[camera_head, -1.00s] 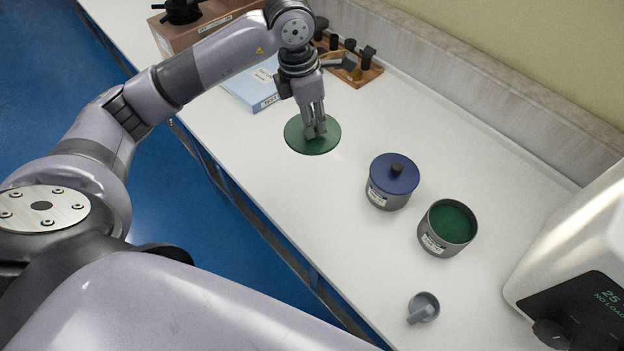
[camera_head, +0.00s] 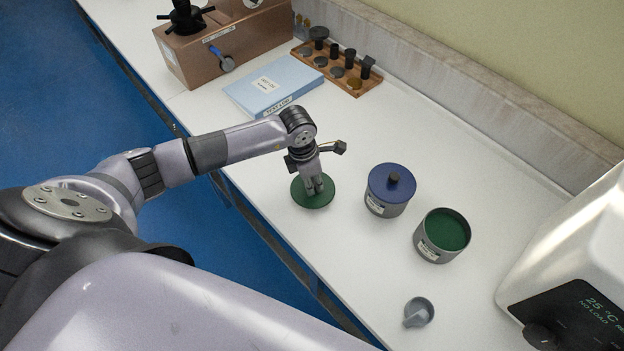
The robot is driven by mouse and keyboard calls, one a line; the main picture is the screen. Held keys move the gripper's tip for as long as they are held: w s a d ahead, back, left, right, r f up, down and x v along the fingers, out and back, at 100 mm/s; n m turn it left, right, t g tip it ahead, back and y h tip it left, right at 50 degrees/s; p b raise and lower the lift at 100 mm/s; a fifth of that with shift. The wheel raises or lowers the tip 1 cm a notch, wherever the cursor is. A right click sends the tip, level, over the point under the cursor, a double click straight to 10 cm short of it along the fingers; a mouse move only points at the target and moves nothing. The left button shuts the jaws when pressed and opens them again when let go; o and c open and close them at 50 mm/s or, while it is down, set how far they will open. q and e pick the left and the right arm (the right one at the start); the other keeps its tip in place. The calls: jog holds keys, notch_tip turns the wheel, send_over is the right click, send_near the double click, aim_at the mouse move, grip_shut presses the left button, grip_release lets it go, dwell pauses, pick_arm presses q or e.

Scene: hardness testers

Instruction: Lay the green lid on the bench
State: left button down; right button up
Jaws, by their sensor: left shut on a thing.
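The green lid (camera_head: 312,201) is a flat dark-green disc, held level at or just above the white bench (camera_head: 262,158), left of the blue-lidded tin. I cannot tell whether it touches the bench. My left gripper (camera_head: 315,189) points down over its middle and is shut on it, hiding its knob. The open grey tin (camera_head: 431,250) with a green inside stands to the right, without a lid. My right gripper is not in view.
A grey tin with a blue lid (camera_head: 381,191) stands between the green lid and the open tin. A small grey scoop (camera_head: 418,312) lies in front. A blue booklet (camera_head: 273,86), a wooden rack (camera_head: 341,70) and a brown case (camera_head: 217,52) stand behind. A white tester (camera_head: 565,255) is at right.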

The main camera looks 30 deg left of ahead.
pick_arm(q)
jog(key=shift+f, duration=0.3)
jog(key=shift+f, duration=0.15)
jog(key=c, duration=1.4)
grip_release()
jog(key=shift+r, duration=0.2)
